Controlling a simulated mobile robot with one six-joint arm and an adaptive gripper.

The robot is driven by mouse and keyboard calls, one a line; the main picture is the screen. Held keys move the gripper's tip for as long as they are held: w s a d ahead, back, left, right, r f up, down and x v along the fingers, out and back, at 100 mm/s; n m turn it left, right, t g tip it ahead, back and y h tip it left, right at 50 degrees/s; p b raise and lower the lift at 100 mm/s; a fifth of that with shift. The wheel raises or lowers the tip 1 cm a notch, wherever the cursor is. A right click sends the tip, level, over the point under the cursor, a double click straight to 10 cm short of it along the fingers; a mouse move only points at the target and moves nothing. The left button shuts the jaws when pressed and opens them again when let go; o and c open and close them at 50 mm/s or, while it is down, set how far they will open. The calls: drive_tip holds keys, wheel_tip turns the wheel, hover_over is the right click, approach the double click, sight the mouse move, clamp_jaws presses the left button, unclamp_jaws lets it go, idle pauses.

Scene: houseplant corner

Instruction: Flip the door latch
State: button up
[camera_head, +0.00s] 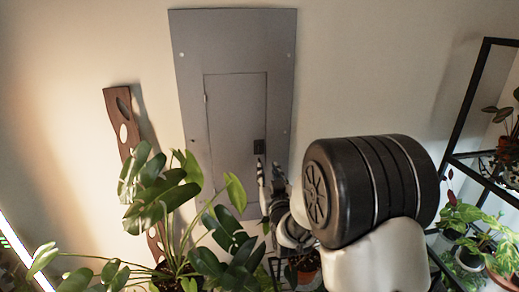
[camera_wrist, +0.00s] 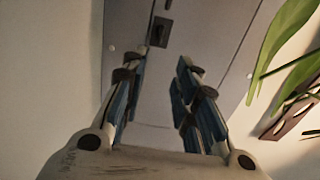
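A grey panel (camera_head: 185,60) is on the wall, with a smaller grey door (camera_head: 235,110) set in it. A small dark latch (camera_head: 259,146) sits at the door's right edge. The latch also shows in the wrist view (camera_wrist: 160,30), at the top, beyond the fingertips. My gripper (camera_head: 269,170) is just below the latch in the head view. In the wrist view my gripper (camera_wrist: 166,62) has its two fingers apart with nothing between them. I cannot tell whether a fingertip touches the latch.
A large leafy plant (camera_head: 165,190) stands in front of the panel's lower left. A brown wooden board with holes (camera_head: 118,118) leans on the wall at left. A black shelf (camera_head: 468,95) with potted plants stands at right. Leaves (camera_wrist: 285,45) show at right in the wrist view.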

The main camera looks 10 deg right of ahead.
sight(260, 148)
drive_tip(key=w+p, duration=0.1)
drive_tip(key=w, duration=1.3)
drive_tip(key=shift+w+p, duration=0.3)
drive_tip(key=shift+c, duration=0.2)
clamp_jaws()
